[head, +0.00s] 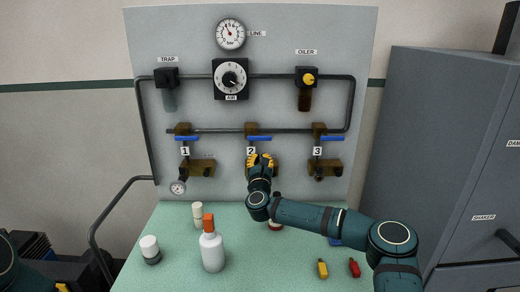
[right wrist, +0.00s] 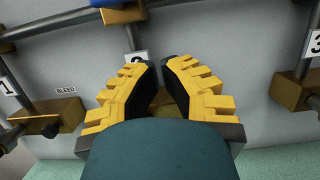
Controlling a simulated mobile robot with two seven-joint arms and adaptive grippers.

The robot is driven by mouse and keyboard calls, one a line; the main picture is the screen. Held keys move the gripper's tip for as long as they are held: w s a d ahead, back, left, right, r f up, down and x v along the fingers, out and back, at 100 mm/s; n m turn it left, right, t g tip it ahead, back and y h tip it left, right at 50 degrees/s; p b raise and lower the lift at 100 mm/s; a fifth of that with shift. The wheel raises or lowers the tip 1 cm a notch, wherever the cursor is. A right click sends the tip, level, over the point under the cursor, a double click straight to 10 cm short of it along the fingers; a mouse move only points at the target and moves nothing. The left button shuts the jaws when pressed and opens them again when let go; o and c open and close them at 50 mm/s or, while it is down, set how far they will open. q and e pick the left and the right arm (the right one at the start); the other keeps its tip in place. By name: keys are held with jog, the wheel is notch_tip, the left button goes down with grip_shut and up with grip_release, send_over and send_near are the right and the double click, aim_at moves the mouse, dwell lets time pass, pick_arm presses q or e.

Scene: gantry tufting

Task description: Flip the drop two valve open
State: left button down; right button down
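The drop two valve is the brass fitting on the middle drop, with a blue lever handle (head: 260,138) lying level and pointing right. The label 2 (head: 251,151) hangs just below it. My right gripper (head: 260,157) is in front of this drop, a little below the blue handle. In the right wrist view its yellow fingers (right wrist: 161,68) show a narrow gap between the tips, with nothing held. The label 2 (right wrist: 137,57) is just beyond the tips, and a sliver of blue (right wrist: 116,3) shows at the top edge. The left gripper (head: 62,287) barely shows at the lower left.
Drop one has a blue handle (head: 186,138), and drop three has another (head: 332,138). A brass bleed block (right wrist: 55,115) is left of the fingers. The green bench (head: 180,270) holds a white bottle (head: 211,250) and small bottles. A grey cabinet (head: 425,130) stands right.

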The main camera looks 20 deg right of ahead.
aim_at(259, 137)
jog(key=shift+s+r+p, duration=0.1)
jog(key=shift+r+p, duration=0.2)
jog(key=shift+r, duration=1.65)
jog(key=shift+s+d+r+n+y+b, duration=0.1)
jog(key=shift+r+n+y+b, duration=0.15)
jog(key=shift+n, duration=0.35)
jog(key=shift+d+n+y+b, duration=0.15)
jog(key=shift+n+b, duration=0.2)
jog(key=shift+n, duration=0.25)
